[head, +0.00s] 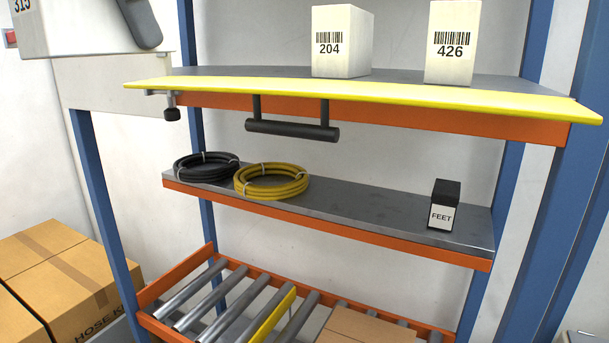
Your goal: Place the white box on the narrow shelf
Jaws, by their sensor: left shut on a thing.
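A white box (75,30) marked 315 is at the top left, cut off by the picture's edge. My left gripper (140,22) shows as a dark finger against this box's right side and is shut on it. The box is held left of the yellow-edged upper shelf (420,93), partly above its level. A narrower grey shelf (350,207) with an orange front edge lies below the upper one. My right gripper is not in view.
White boxes 204 (341,42) and 426 (452,45) stand on the upper shelf. The lower shelf holds a black hose coil (205,167), a yellow coil (271,182) and a FEET box (443,205), with room between. A dark handle (293,131) hangs under the upper shelf.

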